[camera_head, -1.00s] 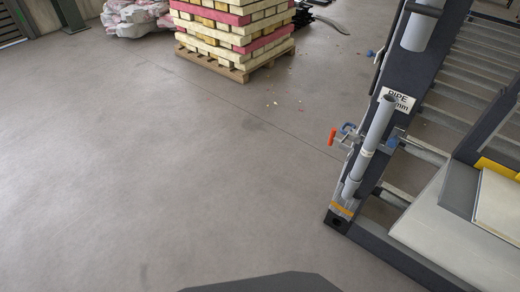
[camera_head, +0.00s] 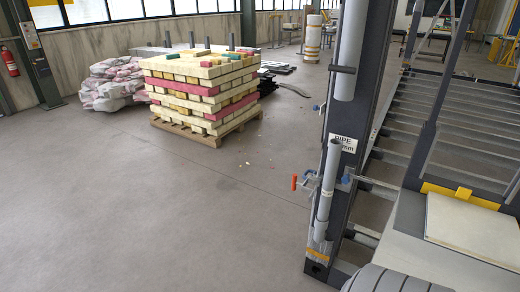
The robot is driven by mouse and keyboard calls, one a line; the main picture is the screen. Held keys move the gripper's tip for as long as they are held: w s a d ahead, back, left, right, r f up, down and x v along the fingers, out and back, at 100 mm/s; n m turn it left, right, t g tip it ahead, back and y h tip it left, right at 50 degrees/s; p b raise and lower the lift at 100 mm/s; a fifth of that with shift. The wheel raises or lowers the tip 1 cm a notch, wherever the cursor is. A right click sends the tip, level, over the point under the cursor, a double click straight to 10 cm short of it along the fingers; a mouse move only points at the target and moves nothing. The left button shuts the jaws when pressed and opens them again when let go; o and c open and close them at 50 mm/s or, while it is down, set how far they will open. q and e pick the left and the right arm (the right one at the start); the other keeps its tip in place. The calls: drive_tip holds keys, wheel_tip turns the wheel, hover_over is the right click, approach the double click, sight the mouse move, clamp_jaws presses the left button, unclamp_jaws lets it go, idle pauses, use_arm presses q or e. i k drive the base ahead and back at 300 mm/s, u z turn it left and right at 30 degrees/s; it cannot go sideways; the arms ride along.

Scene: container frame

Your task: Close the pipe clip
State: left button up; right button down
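A grey lower pipe (camera_head: 325,190) stands slightly tilted along the front of a dark upright post (camera_head: 352,115). A small fitting with a red-orange handle (camera_head: 294,182) and a blue part (camera_head: 311,175) sits beside the pipe at mid-height; it may be the pipe clip, but it is too small to tell whether it is open. A thicker grey upper pipe (camera_head: 350,45) is held to the post by a dark bracket (camera_head: 342,69). A white label (camera_head: 342,142) reading "PIPE" is on the post, partly covered by the lower pipe. Neither of my grippers is in view.
A pallet of stacked blocks (camera_head: 205,90) and a pile of sacks (camera_head: 112,82) stand at the back left. Floor at front left is clear. The container frame, with grey rungs (camera_head: 440,118) and a pale panel (camera_head: 470,230), fills the right. A grey ribbed shape (camera_head: 385,280) shows at the bottom.

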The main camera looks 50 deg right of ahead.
sight(315, 181)
drive_tip(key=u, duration=0.1)
drive_tip(key=i, duration=1.2)
drive_tip(key=z, duration=0.65)
drive_tip(key=i, duration=0.75)
drive_tip(key=z, duration=0.85)
